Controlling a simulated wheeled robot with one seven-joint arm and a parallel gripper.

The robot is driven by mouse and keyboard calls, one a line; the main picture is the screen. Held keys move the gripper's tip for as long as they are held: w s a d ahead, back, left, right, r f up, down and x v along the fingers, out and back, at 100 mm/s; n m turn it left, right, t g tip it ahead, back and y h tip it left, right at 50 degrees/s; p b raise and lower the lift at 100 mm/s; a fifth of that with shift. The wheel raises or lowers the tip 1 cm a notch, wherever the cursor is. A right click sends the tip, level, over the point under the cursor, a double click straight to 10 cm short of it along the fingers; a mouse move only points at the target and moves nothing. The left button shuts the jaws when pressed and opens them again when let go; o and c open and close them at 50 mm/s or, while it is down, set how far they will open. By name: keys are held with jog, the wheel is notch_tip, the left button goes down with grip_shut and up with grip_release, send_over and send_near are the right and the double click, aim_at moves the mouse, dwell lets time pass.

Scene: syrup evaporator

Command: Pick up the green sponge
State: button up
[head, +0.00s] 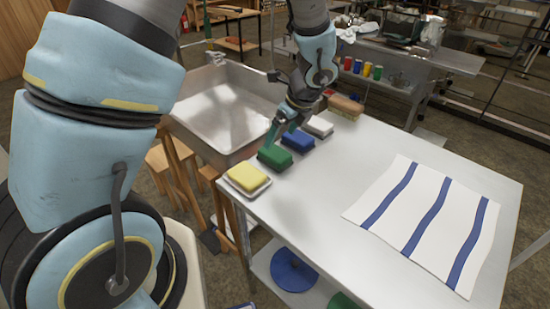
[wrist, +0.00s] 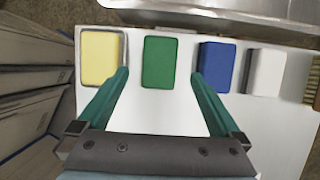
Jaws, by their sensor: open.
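The green sponge (head: 275,157) lies on the metal table beside the basin, between the yellow sponge and the blue sponge. In the wrist view the green sponge (wrist: 159,62) is upright in the picture, just beyond and between my fingertips. My gripper (head: 273,133) is over the sponge row in the head view, with its fingers pointing down near the green sponge. In the wrist view my gripper (wrist: 160,75) is open, with one finger on each side of the green sponge's near end. Nothing is held. Contact with the sponge cannot be told.
A blue sponge (head: 298,140), a white sponge (head: 319,126) and a brush (head: 346,104) are to the right. A striped cloth (head: 402,219) covers part of the table. The basin (head: 175,127) lies behind.

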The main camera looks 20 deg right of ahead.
aim_at(273, 150)
jog(key=shift+p+x, duration=0.85)
jog(key=shift+x, duration=3.5)
jog(key=shift+w, duration=0.1)
jog(key=shift+c, duration=0.2)
jog(key=c, duration=1.2)
jog(key=shift+o, duration=0.2)
jog(key=shift+r, duration=0.15)
notch_tip(273, 150, up, 10)
jog(key=shift+f+b, duration=0.1)
jog(key=shift+b, duration=0.35)
